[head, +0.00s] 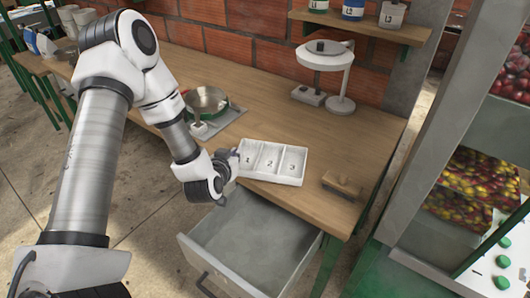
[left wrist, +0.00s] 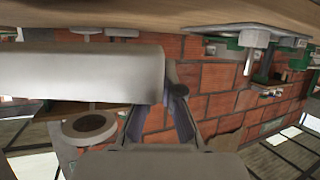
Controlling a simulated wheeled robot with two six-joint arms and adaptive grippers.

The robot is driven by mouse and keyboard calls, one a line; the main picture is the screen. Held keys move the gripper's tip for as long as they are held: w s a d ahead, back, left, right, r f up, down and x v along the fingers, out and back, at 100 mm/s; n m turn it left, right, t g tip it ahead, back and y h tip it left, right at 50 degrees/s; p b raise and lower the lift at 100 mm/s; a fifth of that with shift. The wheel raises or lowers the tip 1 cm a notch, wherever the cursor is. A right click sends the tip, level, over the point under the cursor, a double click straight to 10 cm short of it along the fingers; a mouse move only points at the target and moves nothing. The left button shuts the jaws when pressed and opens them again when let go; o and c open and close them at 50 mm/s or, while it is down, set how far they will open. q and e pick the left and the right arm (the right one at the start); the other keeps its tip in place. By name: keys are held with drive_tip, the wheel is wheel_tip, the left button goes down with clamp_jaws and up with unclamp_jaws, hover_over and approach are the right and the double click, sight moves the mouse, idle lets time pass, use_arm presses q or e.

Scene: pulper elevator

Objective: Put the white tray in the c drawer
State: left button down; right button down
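The white tray (head: 272,161) has three compartments numbered 1, 2 and 3. In the head view it is level at the table's front edge; in the left wrist view the tray (left wrist: 85,75) appears raised above the tabletop. My left gripper (head: 232,161) is at the tray's left end. Its fingers (left wrist: 170,95) close around that end, though the contact is partly hidden. An open, empty grey drawer (head: 262,232) sticks out below the table, just under the tray. I see no letter on it. My right gripper is not in view.
The wooden table (head: 250,95) holds a metal pan (head: 206,101) on a scale, a white stand (head: 325,70) and a small wooden block (head: 341,185) right of the tray. A metal frame with fruit crates (head: 470,180) stands at the right.

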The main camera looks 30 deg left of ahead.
sight(257, 143)
use_arm(q)
drive_tip(key=w, duration=0.2)
drive_tip(key=w+d, duration=0.1)
drive_tip(key=w, duration=0.2)
drive_tip(key=w+d, duration=0.1)
drive_tip(key=w, duration=0.1)
drive_tip(key=shift+w+d+f+p, duration=0.15)
drive_tip(key=shift+w+f+p, duration=0.1)
drive_tip(key=shift+p, duration=0.1)
drive_tip(key=f, duration=0.2)
drive_tip(key=w+f, duration=0.1)
drive_tip(key=f, duration=0.1)
drive_tip(key=shift+d, duration=0.1)
drive_tip(key=shift+r, duration=0.1)
drive_tip(key=shift+s, duration=0.15)
drive_tip(key=c, duration=1.3)
unclamp_jaws()
drive_tip(key=shift+f, duration=0.2)
